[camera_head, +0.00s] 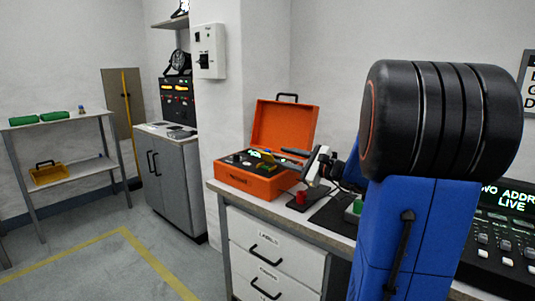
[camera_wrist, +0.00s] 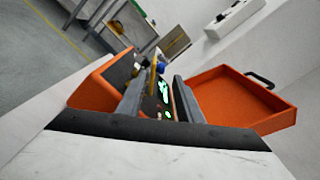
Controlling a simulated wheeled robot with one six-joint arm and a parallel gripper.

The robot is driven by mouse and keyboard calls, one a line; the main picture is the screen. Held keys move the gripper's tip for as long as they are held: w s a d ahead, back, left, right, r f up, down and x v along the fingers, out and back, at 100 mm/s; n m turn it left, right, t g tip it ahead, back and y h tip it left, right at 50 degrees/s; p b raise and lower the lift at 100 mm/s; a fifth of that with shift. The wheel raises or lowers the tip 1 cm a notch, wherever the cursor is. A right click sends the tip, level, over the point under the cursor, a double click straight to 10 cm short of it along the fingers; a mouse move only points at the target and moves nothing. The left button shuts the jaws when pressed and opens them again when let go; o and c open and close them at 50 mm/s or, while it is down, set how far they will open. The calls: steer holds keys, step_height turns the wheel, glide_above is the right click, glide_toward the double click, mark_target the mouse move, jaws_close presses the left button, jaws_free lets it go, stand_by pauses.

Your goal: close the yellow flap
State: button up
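The yellow flap (camera_head: 265,156) is a small plate standing up at a tilt from the dark panel inside an open orange case (camera_head: 262,187). In the wrist view, a narrow yellow strip (camera_wrist: 153,76) shows between the fingers, probably the flap's edge. My gripper (camera_head: 277,156) reaches into the case from the right, with its fingertips close to the flap. In the wrist view my gripper (camera_wrist: 163,78) shows two grey fingers apart, with nothing clearly held between them. Whether a finger touches the flap I cannot tell.
The case's lid (camera_head: 285,125) stands open behind the panel. The case sits on a white worktop (camera_head: 225,187) over drawers. A red button on a dark base (camera_head: 300,198) stands right of the case. A control desk (camera_head: 505,235) is at the far right.

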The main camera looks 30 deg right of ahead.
mark_target(267, 152)
steer(key=x, duration=0.8)
steer(key=shift+w, duration=0.1)
steer(key=shift+c, duration=0.6)
jaws_close()
